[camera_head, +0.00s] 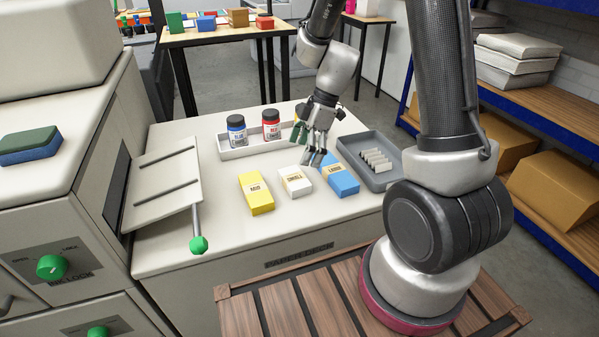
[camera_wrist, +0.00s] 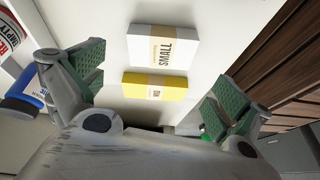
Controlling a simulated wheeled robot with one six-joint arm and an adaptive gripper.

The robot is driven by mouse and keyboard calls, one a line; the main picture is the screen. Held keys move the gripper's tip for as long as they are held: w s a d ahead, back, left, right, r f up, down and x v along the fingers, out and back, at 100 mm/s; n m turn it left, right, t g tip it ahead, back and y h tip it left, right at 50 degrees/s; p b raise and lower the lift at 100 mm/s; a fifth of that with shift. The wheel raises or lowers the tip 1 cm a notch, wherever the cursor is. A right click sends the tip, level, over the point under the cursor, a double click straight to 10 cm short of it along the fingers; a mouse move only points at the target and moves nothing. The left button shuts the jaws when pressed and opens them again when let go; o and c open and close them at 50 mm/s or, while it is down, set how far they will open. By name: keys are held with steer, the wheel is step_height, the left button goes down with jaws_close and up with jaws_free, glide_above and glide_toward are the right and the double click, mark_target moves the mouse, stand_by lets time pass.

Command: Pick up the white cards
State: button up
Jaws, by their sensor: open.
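The white cards (camera_head: 295,183) are a small block with a tan band, lying on the pale deck between a yellow pack (camera_head: 256,193) and a blue pack (camera_head: 340,180). In the wrist view the white cards (camera_wrist: 145,46) show the word SMALL on the band, with the yellow pack (camera_wrist: 135,84) below them. My gripper (camera_head: 314,157) hangs above the deck, just behind the white and blue packs. Its green-padded fingers (camera_wrist: 158,82) are spread wide in the wrist view, with nothing between the pads.
A white tray (camera_head: 238,154) with a blue-labelled and a red-labelled bottle stands behind the packs. A grey tray (camera_head: 384,181) with small pale pieces is at the right. A green-knobbed lever (camera_head: 198,243) stands at the left.

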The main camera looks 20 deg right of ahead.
mark_target(290, 186)
steer(key=shift+a+f+n, duration=0.1)
steer(key=shift+f+n, duration=0.25)
steer(key=shift+n, duration=0.75)
steer(key=x, duration=0.7)
steer(key=shift+s+f, duration=0.1)
steer(key=shift+s, duration=0.05)
steer(key=c, duration=0.9)
